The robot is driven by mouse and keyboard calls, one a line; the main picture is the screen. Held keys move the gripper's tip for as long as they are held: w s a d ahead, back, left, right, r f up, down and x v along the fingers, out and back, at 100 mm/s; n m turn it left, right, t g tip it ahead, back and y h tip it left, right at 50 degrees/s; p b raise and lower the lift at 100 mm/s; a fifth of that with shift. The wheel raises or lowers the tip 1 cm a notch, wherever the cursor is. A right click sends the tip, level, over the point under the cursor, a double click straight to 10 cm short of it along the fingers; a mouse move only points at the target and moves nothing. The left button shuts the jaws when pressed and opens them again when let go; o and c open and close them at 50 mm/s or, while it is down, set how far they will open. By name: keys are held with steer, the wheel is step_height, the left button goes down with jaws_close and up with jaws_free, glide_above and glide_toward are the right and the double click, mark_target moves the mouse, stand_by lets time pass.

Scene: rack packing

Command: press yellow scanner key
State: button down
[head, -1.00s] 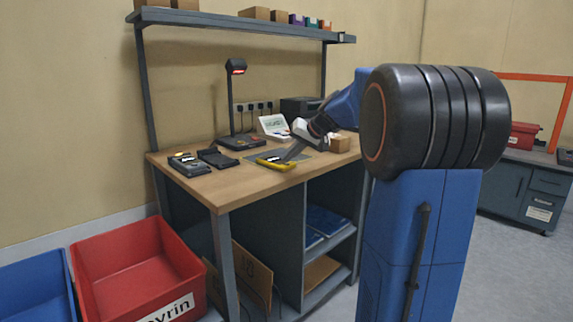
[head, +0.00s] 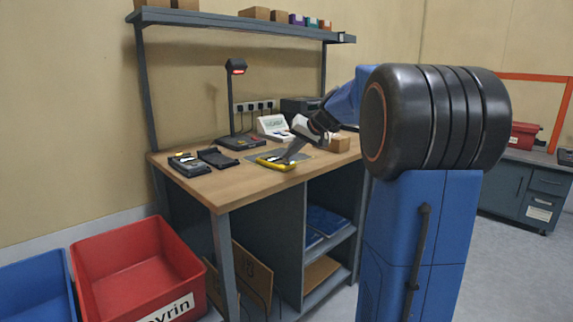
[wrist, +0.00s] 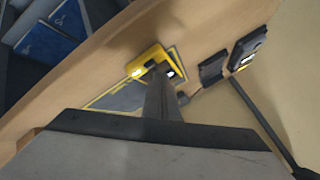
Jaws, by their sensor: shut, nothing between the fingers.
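A yellow handheld scanner (head: 277,164) lies on a dark mat (head: 264,154) near the front edge of the wooden bench. In the wrist view the yellow scanner (wrist: 149,60) shows a bright lit spot on its left and a small white patch by my fingers. In the wrist view my gripper (wrist: 160,72) covers part of the scanner. I cannot tell whether the tips touch it, and the key itself is hidden or too small to make out.
Dark devices (head: 188,164) sit at the bench's left, beside a black stand (head: 236,142) with a red-lit head. A red bin (head: 130,262) is on the floor. The bench front between is clear.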

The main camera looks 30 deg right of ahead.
mark_target(289, 171)
steer(key=shift+r, duration=2.95)
steer(key=s+a+f+n+g, duration=0.1)
steer(key=s+a+f, duration=0.3)
steer(key=s+a, duration=0.5)
steer(key=s+a+f+n+g, duration=0.15)
steer(key=s+a+f, duration=0.25)
steer(key=s+a, duration=0.45)
steer(key=s+a+f+n+h, duration=0.1)
steer(key=s+a+f, duration=0.1)
steer(key=s+f, duration=0.6)
steer(key=s+a+f+n+g+h, duration=0.1)
steer(key=s+a+f+n, duration=0.1)
steer(key=s+f, duration=0.7)
steer(key=s+a, duration=0.1)
steer(key=s, duration=0.4)
steer(key=shift+s+a+h, duration=0.3)
steer(key=shift+s, duration=0.1)
steer(key=shift+d+r+g, duration=0.1)
steer(key=shift+g, duration=0.15)
